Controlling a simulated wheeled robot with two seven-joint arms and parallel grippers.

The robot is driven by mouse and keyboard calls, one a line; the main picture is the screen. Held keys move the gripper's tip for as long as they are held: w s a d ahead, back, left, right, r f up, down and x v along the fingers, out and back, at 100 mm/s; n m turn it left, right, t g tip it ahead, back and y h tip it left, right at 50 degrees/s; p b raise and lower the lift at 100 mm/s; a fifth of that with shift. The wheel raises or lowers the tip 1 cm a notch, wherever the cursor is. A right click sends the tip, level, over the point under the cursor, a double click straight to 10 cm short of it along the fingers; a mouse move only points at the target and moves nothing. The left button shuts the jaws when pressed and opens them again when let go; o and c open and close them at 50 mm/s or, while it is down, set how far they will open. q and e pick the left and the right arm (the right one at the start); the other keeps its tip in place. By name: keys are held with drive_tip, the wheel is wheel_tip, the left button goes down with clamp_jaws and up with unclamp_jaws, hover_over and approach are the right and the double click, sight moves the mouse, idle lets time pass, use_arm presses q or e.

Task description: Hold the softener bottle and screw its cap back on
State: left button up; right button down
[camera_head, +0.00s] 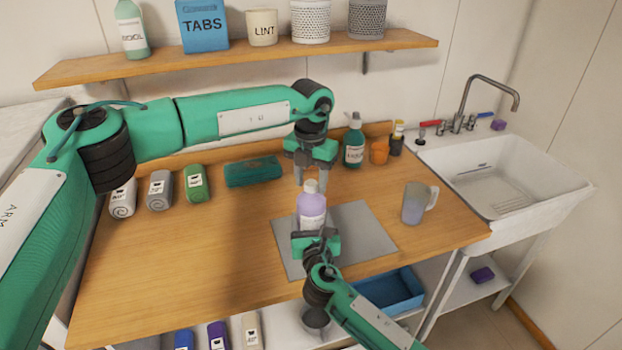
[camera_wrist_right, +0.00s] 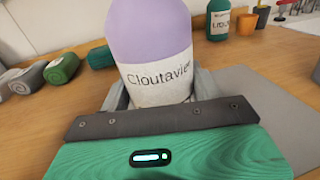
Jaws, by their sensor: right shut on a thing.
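The softener bottle (camera_head: 311,208), lilac with a white label, stands upright on the grey mat (camera_head: 365,232). My right gripper (camera_head: 314,232) is shut on its lower body from the front. The right wrist view shows the bottle (camera_wrist_right: 155,45) close up between the fingers, its top cut off. A small pale cap (camera_head: 311,186) shows at the bottle's top; I cannot tell if it is seated. My left gripper (camera_head: 311,179) points down right above the bottle, fingers apart on either side of the cap.
A green pump bottle (camera_head: 354,143) and orange cup (camera_head: 379,152) stand behind. Rolled towels (camera_head: 159,190) and a teal folded cloth (camera_head: 252,171) lie at the back left. The sink (camera_head: 500,180) is at right. The front left counter is clear.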

use_arm(q)
drive_tip(key=shift+o, duration=0.6)
wheel_tip(320, 180, up, 12)
use_arm(e)
drive_tip(key=shift+c, duration=1.2)
unclamp_jaws()
drive_tip(key=s, duration=0.4)
drive_tip(key=s+d+b, duration=0.1)
drive_tip(key=s, duration=0.7)
drive_tip(key=shift+s+d+f+b, duration=0.15)
drive_tip(key=shift+d+b, duration=0.05)
drive_tip(key=shift+b, duration=0.15)
use_arm(q)
drive_tip(key=shift+f, duration=0.9)
use_arm(e)
drive_tip(key=shift+s+d, duration=0.1)
drive_tip(key=shift+s, duration=0.6)
